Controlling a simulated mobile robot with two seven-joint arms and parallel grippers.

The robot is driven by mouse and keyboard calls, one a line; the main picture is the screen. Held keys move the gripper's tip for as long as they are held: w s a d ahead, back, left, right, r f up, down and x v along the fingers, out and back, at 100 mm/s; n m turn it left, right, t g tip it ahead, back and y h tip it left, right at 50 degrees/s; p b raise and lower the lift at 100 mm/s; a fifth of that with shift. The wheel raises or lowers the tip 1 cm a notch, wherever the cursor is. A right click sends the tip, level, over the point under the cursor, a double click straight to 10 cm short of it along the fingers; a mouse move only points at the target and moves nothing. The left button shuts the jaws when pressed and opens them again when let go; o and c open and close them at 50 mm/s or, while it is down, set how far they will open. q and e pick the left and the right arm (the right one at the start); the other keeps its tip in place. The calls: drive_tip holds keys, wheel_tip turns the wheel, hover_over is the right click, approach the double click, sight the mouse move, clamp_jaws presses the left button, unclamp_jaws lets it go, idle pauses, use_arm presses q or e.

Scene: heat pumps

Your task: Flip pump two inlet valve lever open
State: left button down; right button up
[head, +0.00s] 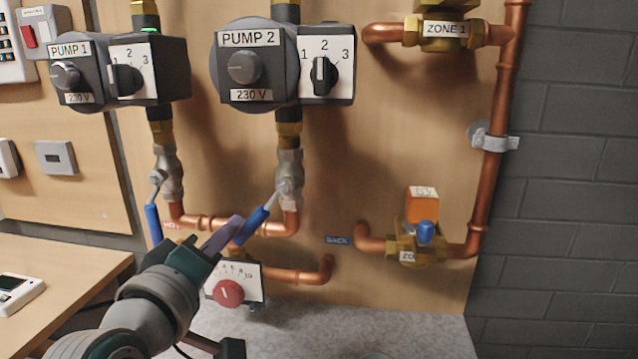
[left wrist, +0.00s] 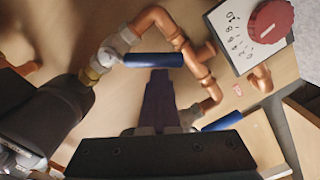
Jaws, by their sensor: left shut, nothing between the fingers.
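The pump two inlet valve (head: 289,178) is a grey metal body on the pipe below the box marked PUMP 2 (head: 250,62). Its blue lever (head: 257,220) slants down and left from the valve. In the left wrist view the blue lever (left wrist: 168,60) lies crosswise just beyond my fingertips. My left gripper (head: 234,222) is shut and empty, with its purple fingers beside the lever's lower end. In the left wrist view the shut fingers (left wrist: 158,75) end at or close to the lever; I cannot tell whether they touch. My right gripper is out of view.
The pump one valve (head: 168,175) has a blue lever (head: 153,222) hanging down on the left. A dial with a red knob (head: 229,293) sits below my gripper. Copper pipes (head: 215,222) run close behind. A zone valve (head: 415,245) is at right.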

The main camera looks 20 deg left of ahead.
use_arm(q)
drive_tip(key=shift+w+d+f+n+t+b, duration=0.15)
drive_tip(key=shift+d+f+n+b, duration=0.45)
drive_tip(key=shift+n, duration=0.6)
drive_tip(key=shift+w+d+f+n+t+b, duration=0.15)
drive_tip(key=shift+d+f+n+b, duration=0.25)
drive_tip(key=shift+d+n, duration=0.6)
drive_tip(key=shift+w+d+f+n+b, duration=0.2)
drive_tip(key=shift+d+f+n+b, duration=0.3)
drive_tip(key=shift+n, duration=0.9)
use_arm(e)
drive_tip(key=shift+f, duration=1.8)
use_arm(q)
drive_tip(key=shift+r, duration=0.1)
